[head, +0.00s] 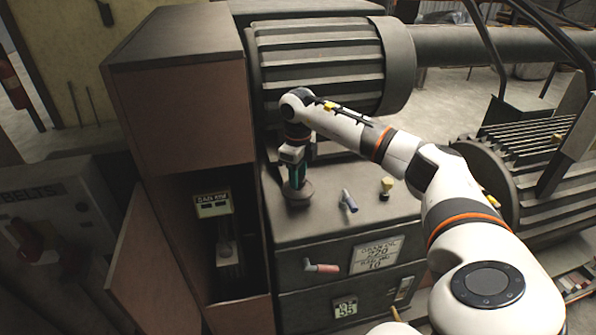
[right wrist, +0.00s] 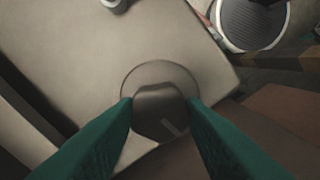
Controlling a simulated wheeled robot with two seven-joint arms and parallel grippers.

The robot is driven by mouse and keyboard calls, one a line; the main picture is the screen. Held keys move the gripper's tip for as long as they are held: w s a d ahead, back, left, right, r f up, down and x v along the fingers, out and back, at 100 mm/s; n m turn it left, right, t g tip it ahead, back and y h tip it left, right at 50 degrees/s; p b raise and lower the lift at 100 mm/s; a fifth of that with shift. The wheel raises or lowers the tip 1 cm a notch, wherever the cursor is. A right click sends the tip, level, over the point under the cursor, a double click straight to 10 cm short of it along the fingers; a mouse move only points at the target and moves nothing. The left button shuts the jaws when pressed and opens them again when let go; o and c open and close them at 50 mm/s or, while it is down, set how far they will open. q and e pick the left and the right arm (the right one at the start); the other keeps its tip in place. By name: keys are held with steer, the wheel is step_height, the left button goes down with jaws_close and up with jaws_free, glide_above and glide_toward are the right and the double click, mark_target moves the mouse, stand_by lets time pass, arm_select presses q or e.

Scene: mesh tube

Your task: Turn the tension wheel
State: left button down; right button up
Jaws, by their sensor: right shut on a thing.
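The round dark wheel (head: 298,193) lies on top of the grey machine housing in the head view, near its left edge. In the right wrist view its disc (right wrist: 160,72) and raised hub (right wrist: 159,111) show between the green fingers. My right gripper (head: 295,180) reaches down onto the wheel from above, and its fingers are shut on the hub. A pale line marks the hub's face. The head view does not label this wheel as the tension wheel. My left gripper is not in view.
A ribbed drum (head: 318,65) is behind. A wooden cabinet (head: 175,85) with an open lower compartment stands at left. A red-tipped lever (head: 322,267) sticks out in front.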

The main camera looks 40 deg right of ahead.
steer(key=m+p, duration=0.1)
steer(key=m, duration=0.5)
steer(key=shift+m, duration=0.3)
stand_by(0.5)
steer(key=o, duration=1)
step_height(320, 180, up, 12)
steer(key=b, duration=0.1)
steer(key=shift+b, duration=0.4)
